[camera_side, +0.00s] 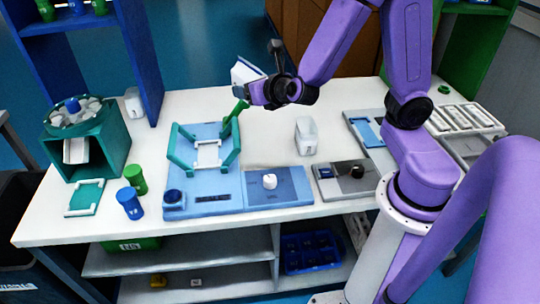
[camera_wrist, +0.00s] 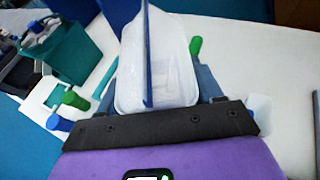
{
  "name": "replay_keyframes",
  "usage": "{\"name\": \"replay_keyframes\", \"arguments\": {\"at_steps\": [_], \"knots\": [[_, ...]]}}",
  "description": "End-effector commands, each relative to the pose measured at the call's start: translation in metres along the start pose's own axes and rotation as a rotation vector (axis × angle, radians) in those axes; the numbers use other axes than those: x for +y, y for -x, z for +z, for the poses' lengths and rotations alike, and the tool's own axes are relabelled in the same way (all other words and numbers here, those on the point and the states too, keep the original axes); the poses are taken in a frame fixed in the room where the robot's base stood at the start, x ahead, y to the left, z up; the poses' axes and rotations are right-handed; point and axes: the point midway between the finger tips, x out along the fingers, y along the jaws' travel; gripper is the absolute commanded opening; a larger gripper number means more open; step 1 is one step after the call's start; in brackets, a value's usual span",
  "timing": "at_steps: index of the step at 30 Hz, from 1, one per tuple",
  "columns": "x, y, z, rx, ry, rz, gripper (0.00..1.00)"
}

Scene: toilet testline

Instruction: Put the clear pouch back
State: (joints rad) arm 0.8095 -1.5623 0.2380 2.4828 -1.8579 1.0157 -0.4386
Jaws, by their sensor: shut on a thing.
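The clear pouch is a pale, see-through piece with a dark blue edge. In the side view the clear pouch (camera_side: 246,72) is up in the air, tilted, above the back of the white table. My gripper (camera_side: 258,90) is shut on it. In the wrist view the pouch (camera_wrist: 172,65) fills the middle, with the blue edge running up it. My fingertips are mostly hidden behind it and the dark gripper body.
A blue test fixture with a teal frame (camera_side: 172,150) and raised green lever (camera_side: 237,108) stands below my gripper. A teal box (camera_side: 112,150), green cup (camera_side: 135,179) and blue cup (camera_side: 130,203) are left. A white bottle (camera_side: 306,137) stands right. The table's back middle is clear.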

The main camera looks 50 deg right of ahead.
Motion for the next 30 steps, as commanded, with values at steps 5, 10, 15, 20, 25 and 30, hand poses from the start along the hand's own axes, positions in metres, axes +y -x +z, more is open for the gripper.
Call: {"name": "replay_keyframes", "arguments": {"at_steps": [5, 10, 15, 20, 25, 30], "knots": [[-0.011, 0.006, -0.043, 0.004, -0.020, -0.082, 0.32], [-0.032, 0.017, -0.086, -0.001, -0.067, -0.194, 0.32], [-0.063, 0.034, -0.122, -0.003, -0.120, -0.315, 0.32], [-0.089, 0.047, -0.139, -0.003, -0.161, -0.397, 0.32], [-0.098, 0.048, -0.144, -0.004, -0.175, -0.425, 0.32], [-0.097, 0.032, -0.144, -0.003, -0.174, -0.427, 0.32]]}}
